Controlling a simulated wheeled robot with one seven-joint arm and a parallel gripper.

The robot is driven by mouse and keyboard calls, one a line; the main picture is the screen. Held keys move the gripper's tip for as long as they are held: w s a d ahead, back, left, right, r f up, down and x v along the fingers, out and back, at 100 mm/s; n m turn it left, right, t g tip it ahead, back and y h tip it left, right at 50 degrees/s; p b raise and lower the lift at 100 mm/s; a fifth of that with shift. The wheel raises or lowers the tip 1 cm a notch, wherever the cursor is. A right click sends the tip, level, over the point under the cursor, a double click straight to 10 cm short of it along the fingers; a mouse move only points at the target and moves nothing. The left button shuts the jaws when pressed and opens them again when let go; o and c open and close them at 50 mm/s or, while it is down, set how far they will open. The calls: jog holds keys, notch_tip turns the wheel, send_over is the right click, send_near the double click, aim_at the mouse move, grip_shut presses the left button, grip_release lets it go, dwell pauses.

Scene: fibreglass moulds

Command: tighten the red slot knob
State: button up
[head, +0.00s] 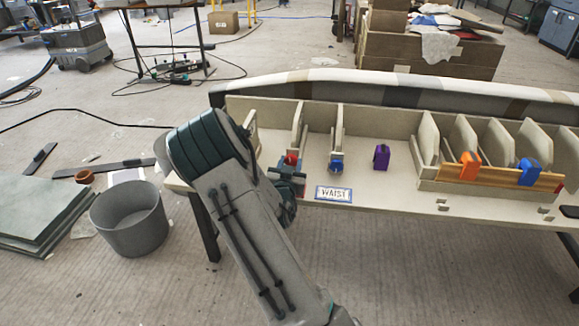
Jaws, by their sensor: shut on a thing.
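The red slot knob (292,158) shows as a small red patch at the left end of the cream mould (405,194), just beyond my gripper. My gripper (289,170) is at the knob and appears shut on it. The fingertips are small and partly hidden by my own wrist, so the exact hold and the knob's angle cannot be told. My arm covers part of the mould's left end.
A blue knob (336,166) and a purple block (381,156) stand to the right. An orange clamp (470,166) and a blue clamp (529,172) sit on a wooden strip (500,177). A grey bucket (131,220) stands on the floor at left.

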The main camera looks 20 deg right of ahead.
jog(key=m+b, duration=0.3)
jog(key=b, duration=0.1)
jog(key=shift+f, duration=0.2)
jog(key=shift+r+m+b, duration=0.1)
jog(key=shift+m+b, duration=0.9)
jog(key=shift+b, duration=0.1)
jog(key=shift+r, duration=0.1)
jog(key=o, duration=1)
